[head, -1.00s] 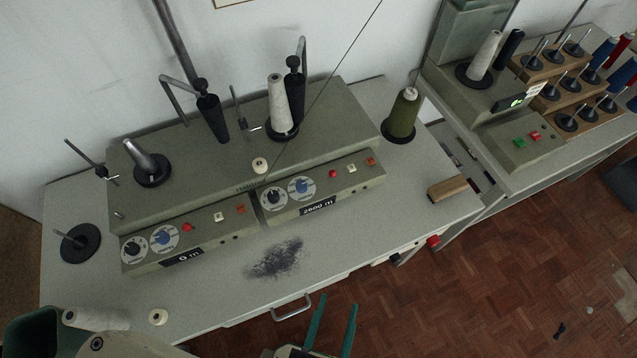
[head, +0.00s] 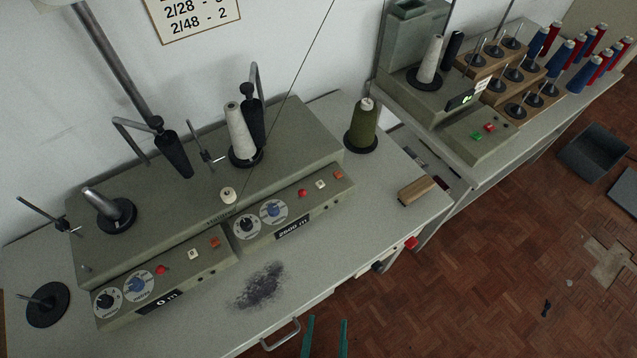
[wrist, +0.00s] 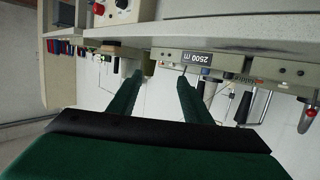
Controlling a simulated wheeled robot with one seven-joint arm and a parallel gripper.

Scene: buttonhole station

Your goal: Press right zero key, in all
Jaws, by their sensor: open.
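The winding machine's right panel (head: 290,212) has two dials, a dark display (head: 293,227) reading about 2600 m, and a row of keys: red (head: 302,193), white (head: 320,184) and orange (head: 338,175). I cannot read which one is marked zero. The left panel (head: 165,285) has similar keys and a display reading 0 m. My gripper (head: 326,320) is open and empty, its green fingers in front of the table's front edge, apart from the panel. In the upside-down-looking wrist view, the fingers (wrist: 160,76) are spread and the right display (wrist: 198,57) shows beyond them.
Grey lint (head: 258,286) lies on the table before the panels. A wooden block (head: 416,191) lies at the right. A drawer handle (head: 281,334) and a red knob (head: 411,243) stick out at the front edge. A green cone (head: 362,127) stands beside the machine.

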